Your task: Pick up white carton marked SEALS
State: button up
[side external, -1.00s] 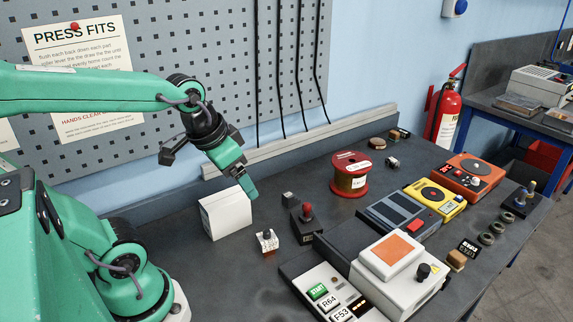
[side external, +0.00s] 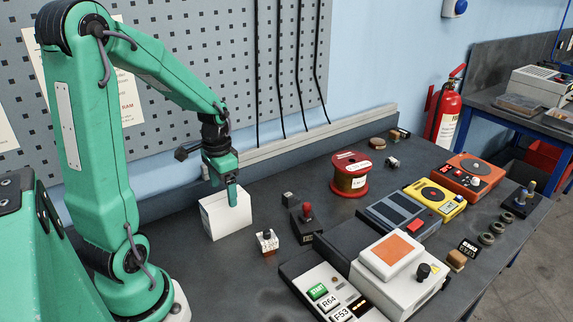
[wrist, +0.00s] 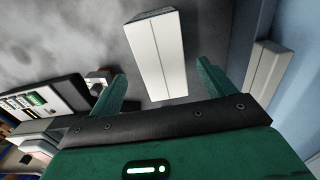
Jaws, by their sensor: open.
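The white carton (side external: 226,213) stands upright on the dark bench, near the wall side; its SEALS marking is too small to read. My gripper (side external: 232,192) is above and over the carton in the side view, pointing down, and one finger overlaps the carton there. In the wrist view the white carton (wrist: 157,55) lies ahead of and between the two spread green fingers of my gripper (wrist: 160,80). The fingers are open with a gap on both sides of the carton. I cannot tell from the side view whether a finger touches it.
A red spool (side external: 351,176) is farther back. A panel with a START button (side external: 318,292) is at the front. A grey rail (side external: 300,140) runs along the wall.

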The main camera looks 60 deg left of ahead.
aim_at(224, 198)
jog(key=shift+a+f, duration=0.15)
jog(key=shift+a, duration=0.05)
jog(key=shift+f, duration=1.35)
jog(key=shift+f, duration=2.6)
jog(key=c, duration=1.2)
jog(key=shift+r, duration=0.15)
